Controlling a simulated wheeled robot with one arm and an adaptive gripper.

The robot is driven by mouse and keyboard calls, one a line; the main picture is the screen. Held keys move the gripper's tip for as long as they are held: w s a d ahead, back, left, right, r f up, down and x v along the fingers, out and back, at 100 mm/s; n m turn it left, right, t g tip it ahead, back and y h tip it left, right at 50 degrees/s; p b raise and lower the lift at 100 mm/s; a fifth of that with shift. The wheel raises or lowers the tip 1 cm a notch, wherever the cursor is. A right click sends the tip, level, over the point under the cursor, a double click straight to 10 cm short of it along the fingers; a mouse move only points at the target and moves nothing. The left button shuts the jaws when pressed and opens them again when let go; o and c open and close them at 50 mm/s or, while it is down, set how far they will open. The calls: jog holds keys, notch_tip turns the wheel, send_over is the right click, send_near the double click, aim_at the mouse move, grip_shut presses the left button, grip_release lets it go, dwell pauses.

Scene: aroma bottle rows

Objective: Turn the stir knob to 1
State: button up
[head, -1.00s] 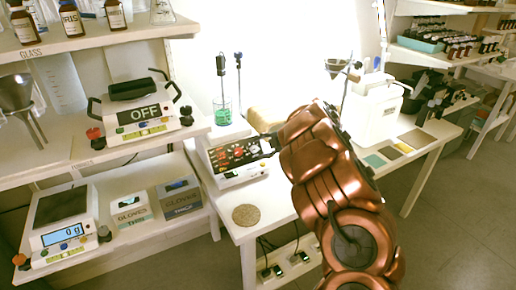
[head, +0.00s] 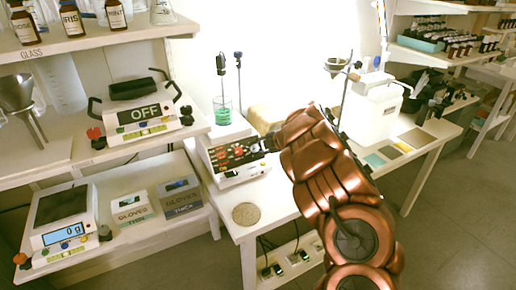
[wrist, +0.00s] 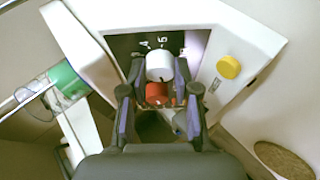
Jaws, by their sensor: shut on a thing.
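The stirrer (head: 243,176) is a white unit with a dark front panel and red controls, standing on the table in the head view. In the wrist view its dark panel (wrist: 120,45) carries white numerals, with 4 and 6 readable. A white knob (wrist: 159,66) sits between my fingertips, and a red part (wrist: 157,94) lies just nearer to me; I cannot tell whether they are one piece. My gripper (wrist: 160,72) is shut on the knob from both sides. The knob's pointer and setting cannot be read. My arm hides part of the panel's right side in the head view.
A beaker of green liquid (head: 222,111) stands on the stirrer. A yellow button (wrist: 228,67) is right of the knob. A round cork mat (head: 245,214) lies on the table in front. A shelf with a scale (head: 66,218) and glove boxes is at left.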

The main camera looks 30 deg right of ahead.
grip_shut()
jog(key=shift+m, duration=0.3)
jog(key=m+t+p, duration=0.1)
jog(key=m, duration=0.1)
jog(key=shift+a+m, duration=0.1)
jog(key=shift+m, duration=0.2)
jog(key=shift+s+f+m+t+h+p, duration=0.15)
jog(key=shift+m+t+p, duration=0.25)
jog(key=shift+m, duration=0.8)
jog(key=shift+w+m+t+h+p, duration=0.1)
jog(key=shift+m+t+h+p, duration=0.25)
jog(key=shift+m, duration=0.85)
jog(key=o, duration=0.9)
grip_release()
jog(key=shift+o, duration=0.2)
